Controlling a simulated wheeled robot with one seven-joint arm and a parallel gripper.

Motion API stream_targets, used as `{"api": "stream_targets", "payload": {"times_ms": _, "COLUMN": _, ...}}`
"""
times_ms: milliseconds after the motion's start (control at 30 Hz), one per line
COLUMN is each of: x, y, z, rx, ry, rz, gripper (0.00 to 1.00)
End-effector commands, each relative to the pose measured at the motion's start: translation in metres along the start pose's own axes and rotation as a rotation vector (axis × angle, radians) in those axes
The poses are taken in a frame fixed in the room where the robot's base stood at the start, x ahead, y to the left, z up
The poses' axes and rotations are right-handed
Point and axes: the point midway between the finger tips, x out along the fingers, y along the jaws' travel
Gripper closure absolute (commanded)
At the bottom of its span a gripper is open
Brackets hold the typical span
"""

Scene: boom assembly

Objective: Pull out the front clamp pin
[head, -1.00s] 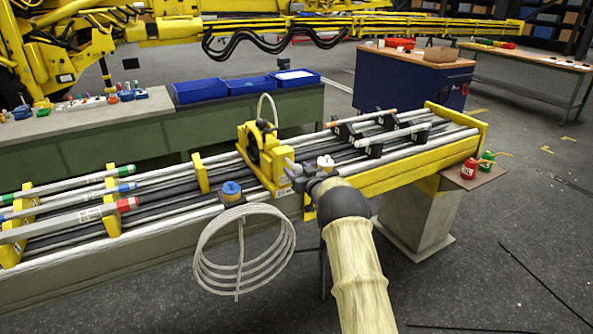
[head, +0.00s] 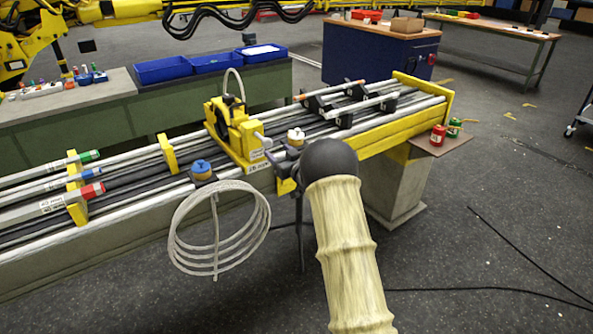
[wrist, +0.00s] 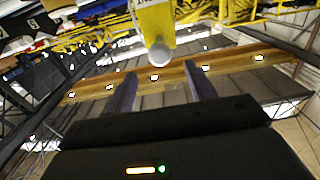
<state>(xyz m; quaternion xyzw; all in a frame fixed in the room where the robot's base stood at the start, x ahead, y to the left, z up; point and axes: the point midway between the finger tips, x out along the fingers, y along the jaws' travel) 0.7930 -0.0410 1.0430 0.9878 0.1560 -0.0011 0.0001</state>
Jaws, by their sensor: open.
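The yellow clamp block (head: 235,135) stands on the rail bed in the head view. A grey pin-like part (head: 262,140) sticks out at its right side. In the wrist view, a rounded grey knob (wrist: 160,54) stands out from the yellow labelled part (wrist: 154,18); it looks like the front clamp pin's end. My gripper (wrist: 161,72) is open, its two dark fingers apart and empty. The knob lies centred between them, around or just beyond their tips; I cannot tell if they touch.
A coiled pale hose (head: 220,228) hangs at the bed's front, left of my arm. A blue-capped part (head: 201,168) and a white-topped part (head: 296,138) stand near the clamp. Open floor lies right.

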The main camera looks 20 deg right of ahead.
Motion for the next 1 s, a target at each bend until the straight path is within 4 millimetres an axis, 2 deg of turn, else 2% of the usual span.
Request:
{"api": "stream_targets", "payload": {"times_ms": 533, "x": -0.087, "y": 0.003, "z": 0.002, "rx": 0.001, "ry": -0.002, "rz": 0.005, "gripper": 0.45}}
{"api": "stream_targets", "payload": {"times_ms": 667, "x": -0.096, "y": 0.000, "z": 0.001, "rx": 0.001, "ry": 0.000, "rz": 0.001, "gripper": 0.45}}
{"api": "stream_targets", "payload": {"times_ms": 1000, "x": -0.096, "y": -0.002, "z": 0.001, "rx": 0.001, "ry": -0.002, "rz": -0.002, "gripper": 0.45}}
